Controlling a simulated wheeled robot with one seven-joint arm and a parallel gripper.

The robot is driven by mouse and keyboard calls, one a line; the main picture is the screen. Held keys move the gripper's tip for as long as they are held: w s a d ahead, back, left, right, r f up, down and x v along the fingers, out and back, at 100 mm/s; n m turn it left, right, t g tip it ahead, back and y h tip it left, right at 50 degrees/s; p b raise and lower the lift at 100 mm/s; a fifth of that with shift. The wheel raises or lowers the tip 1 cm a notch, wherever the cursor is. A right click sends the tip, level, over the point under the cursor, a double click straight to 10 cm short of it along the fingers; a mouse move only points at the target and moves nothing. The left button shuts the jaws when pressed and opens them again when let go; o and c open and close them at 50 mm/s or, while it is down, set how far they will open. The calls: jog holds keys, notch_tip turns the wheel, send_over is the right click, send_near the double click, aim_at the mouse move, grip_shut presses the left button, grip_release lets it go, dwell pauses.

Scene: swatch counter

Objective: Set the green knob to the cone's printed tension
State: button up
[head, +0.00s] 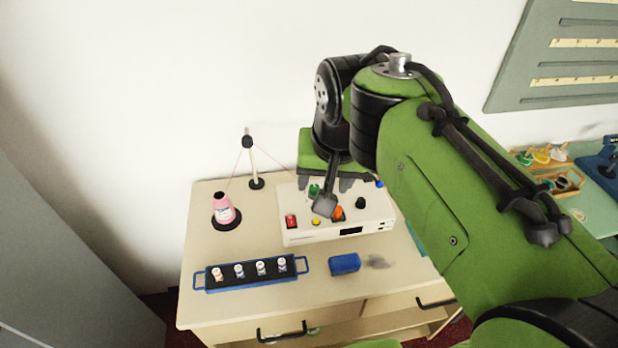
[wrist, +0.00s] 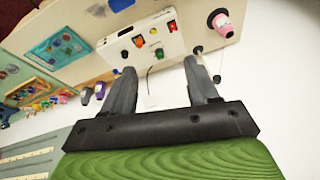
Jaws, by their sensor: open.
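The green knob (head: 314,190) is on top of the white control box (head: 300,236), toward its back. It also shows in the wrist view (wrist: 159,54), between the fingertips in the picture and beyond them. My gripper (wrist: 159,66) is open and empty, pointing down at the box; in the head view my gripper (head: 325,183) is partly behind my arm. The pink cone (head: 223,210) stands upright on a black base at the left; its label is too small to read. The knob's setting is not readable.
The box also bears a red switch (head: 292,221), a yellow button (head: 316,221), an orange knob (head: 338,213) and a black knob (head: 360,203). A thread stand (head: 253,165) rises behind. A blue tray of spools (head: 205,281) and a blue block (head: 345,263) lie in front.

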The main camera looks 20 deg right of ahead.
jog(key=w+d+m+g+p, duration=0.1)
jog(key=w+d+m, duration=0.1)
jog(key=w, duration=0.8)
jog(key=m+g+p, duration=0.2)
jog(key=m+g, duration=0.1)
jog(key=m, duration=0.5)
send_over(314, 187)
notch_tip(314, 187, down, 15)
notch_tip(314, 187, down, 16)
jog(key=shift+d+b, duration=0.1)
jog(key=shift+b, duration=0.25)
jog(key=c, duration=1)
jog(key=shift+c, duration=0.2)
